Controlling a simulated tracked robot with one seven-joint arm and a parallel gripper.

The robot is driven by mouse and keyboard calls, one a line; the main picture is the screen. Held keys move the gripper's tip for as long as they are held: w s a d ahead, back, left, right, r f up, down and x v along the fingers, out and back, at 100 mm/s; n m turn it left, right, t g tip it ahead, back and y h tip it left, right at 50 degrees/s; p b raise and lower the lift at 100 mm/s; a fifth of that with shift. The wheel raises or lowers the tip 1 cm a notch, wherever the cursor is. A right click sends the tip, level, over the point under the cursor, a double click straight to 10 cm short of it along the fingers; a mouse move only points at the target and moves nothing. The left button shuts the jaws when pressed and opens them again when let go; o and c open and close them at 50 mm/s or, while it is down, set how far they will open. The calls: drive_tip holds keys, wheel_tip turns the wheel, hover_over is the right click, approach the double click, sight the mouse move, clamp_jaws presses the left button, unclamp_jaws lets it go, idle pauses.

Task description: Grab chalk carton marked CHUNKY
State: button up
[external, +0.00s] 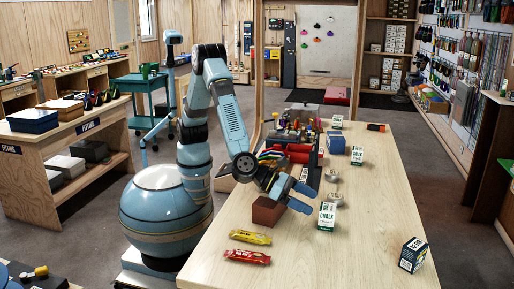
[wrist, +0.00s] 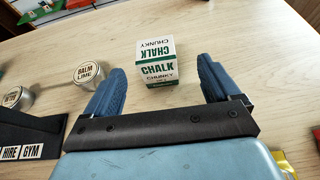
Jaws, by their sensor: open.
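The chalk carton marked CHUNKY (wrist: 157,62) is white with green bands and stands upright in the wrist view. In the external view the carton beside my gripper, with green CHALK lettering (external: 326,216), appears to be the same one. My gripper (wrist: 161,78) is open and empty, its two blue fingers to either side of the carton's line, with the carton a little beyond the tips. In the external view my gripper (external: 312,199) is low over the table, just left of the carton.
A tin marked BALM LIME (wrist: 88,71) and another tin (wrist: 18,97) stand left of the carton in the wrist view. Other cartons (external: 337,122) (external: 357,156) stand farther back. A dark blue box (external: 413,255) is at front right. Red and yellow packets (external: 248,256) lie near front.

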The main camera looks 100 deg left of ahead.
sight(327, 207)
drive_tip(key=x, duration=0.4)
drive_tip(key=shift+a+x, duration=0.15)
drive_tip(key=shift+x, duration=1.15)
drive_tip(key=shift+a+x, duration=0.15)
drive_tip(key=shift+x, duration=1.15)
drive_tip(key=shift+w+r, duration=0.1)
drive_tip(key=shift+r, duration=0.1)
drive_tip(key=shift+c, duration=0.4)
drive_tip(key=c, duration=1)
drive_tip(key=shift+r, duration=0.1)
drive_tip(key=shift+c, duration=0.2)
